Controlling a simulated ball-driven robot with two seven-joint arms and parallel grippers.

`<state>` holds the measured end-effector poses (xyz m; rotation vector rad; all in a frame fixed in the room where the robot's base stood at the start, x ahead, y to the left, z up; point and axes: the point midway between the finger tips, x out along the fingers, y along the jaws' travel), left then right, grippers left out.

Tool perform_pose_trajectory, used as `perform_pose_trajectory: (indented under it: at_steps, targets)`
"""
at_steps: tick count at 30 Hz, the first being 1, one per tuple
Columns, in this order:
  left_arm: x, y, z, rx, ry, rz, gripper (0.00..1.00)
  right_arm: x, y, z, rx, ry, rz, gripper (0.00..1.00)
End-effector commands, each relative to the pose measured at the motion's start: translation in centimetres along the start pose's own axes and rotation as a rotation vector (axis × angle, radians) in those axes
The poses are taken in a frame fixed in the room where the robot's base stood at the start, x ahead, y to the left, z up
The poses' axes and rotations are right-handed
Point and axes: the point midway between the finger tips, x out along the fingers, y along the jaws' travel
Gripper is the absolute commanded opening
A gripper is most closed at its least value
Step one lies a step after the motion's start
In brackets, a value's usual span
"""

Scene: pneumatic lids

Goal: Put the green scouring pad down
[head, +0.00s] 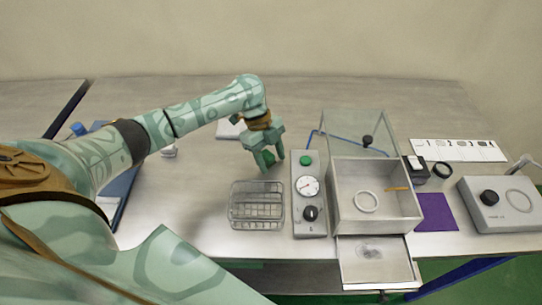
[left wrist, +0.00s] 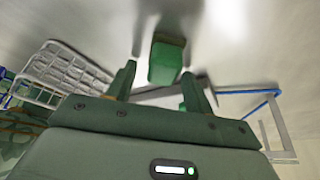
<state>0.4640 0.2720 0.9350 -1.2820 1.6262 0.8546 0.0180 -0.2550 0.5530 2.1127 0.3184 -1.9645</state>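The green scouring pad (head: 269,157) shows in the head view between the fingers of my left gripper (head: 271,162), partly hidden by them. In the left wrist view the pad (left wrist: 167,62) is a small green block just beyond and between the fingertips of my left gripper (left wrist: 159,78). A gap shows on its left side; on the right the gap is narrow. The left gripper is open and points down at the table. The pad seems to lie on the metal table, though its underside is hidden. My right gripper is in neither view.
A wire basket (head: 257,226) stands in front of the gripper. A grey panel (head: 309,228) with a gauge, green button and black knob is right of it, then a box (head: 376,222) with a raised clear lid (head: 355,128).

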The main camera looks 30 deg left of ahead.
Motion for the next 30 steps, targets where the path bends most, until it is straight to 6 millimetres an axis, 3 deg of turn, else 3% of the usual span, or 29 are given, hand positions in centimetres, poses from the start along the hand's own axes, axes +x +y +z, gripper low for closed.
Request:
perform_pose_trajectory:
  at_steps: [7,15,21,30]
  targets:
    - [-1.5,-0.1,-0.1,0.000,-0.002,-0.002,0.52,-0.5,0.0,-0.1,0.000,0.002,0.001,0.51]
    - [-7.8,-0.1,-0.2,0.001,-0.003,-0.003,0.52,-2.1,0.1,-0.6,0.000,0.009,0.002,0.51]
    - [-11.3,0.0,-0.2,0.000,-0.001,-0.001,0.52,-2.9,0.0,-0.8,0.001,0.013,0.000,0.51]
    - [-12.3,0.0,-0.1,0.000,0.002,0.001,0.52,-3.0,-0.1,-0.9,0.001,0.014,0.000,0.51]
